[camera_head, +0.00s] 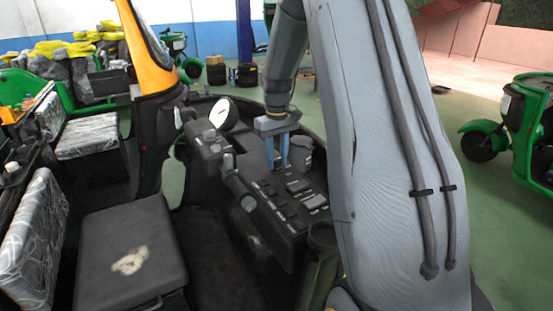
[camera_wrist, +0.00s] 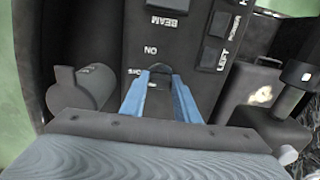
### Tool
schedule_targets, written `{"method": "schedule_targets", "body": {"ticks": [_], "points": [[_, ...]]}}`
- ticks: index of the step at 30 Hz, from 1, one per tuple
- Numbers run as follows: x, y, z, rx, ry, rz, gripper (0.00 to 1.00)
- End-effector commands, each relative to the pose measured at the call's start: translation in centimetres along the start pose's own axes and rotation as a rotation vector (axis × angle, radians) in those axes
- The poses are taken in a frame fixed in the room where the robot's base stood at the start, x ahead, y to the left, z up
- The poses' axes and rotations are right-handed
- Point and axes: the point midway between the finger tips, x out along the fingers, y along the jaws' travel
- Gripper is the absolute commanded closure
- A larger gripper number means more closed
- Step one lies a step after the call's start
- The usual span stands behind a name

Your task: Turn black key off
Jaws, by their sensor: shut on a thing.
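My gripper (camera_head: 278,165) reaches down onto the dashboard panel (camera_head: 262,212) of the vehicle. In the wrist view the two blue fingers of my gripper (camera_wrist: 160,78) stand on either side of the small black key (camera_wrist: 159,69) and are shut on it. The key sits at the panel (camera_wrist: 185,48), beside a white "ON" marking that appears upside down. The fingers cover part of the lettering near the key. In the head view the key is too small and hidden to make out.
Several switches with white labels lie close to the key, including a beam switch (camera_wrist: 167,20) and a left switch (camera_wrist: 214,54). A black seat (camera_head: 100,250) is at the lower left.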

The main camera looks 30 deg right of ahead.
Motion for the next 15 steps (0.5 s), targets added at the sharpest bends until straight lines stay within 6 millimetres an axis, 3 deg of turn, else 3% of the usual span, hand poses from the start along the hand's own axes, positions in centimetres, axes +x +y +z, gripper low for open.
{"method": "schedule_targets", "body": {"ticks": [9,10,12,15], "points": [[-0.26,0.07,-0.21,-0.003,0.006,0.003,0.94],[-0.26,0.07,-0.22,-0.003,0.006,0.003,0.67],[-0.23,0.06,-0.20,-0.002,0.006,0.002,0.55],[-0.17,0.05,-0.14,-0.002,0.004,0.002,0.53]]}}
